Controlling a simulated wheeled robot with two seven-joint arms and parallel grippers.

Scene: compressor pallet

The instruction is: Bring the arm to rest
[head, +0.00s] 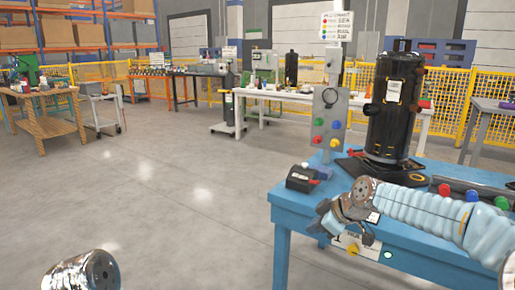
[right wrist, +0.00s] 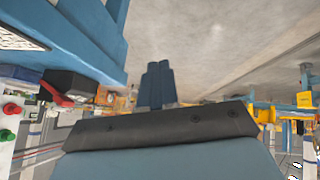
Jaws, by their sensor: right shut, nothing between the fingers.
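My right arm, in a pale blue ribbed sleeve (head: 425,208), reaches in from the right of the head view over the front of the blue table. My right gripper (head: 324,224) is at the table's front left corner, above its edge. In the right wrist view its two blue fingers (right wrist: 157,86) are together, with nothing between them. My left gripper is out of view; a shiny metal part of mine shows at the bottom left of the head view.
The blue table (head: 283,212) bears a black compressor (head: 397,105), a grey panel with coloured buttons (head: 329,120) and a small black box (head: 302,178). Open concrete floor (head: 170,200) lies to the left. A wooden bench (head: 45,112) and yellow fencing (head: 455,95) stand farther back.

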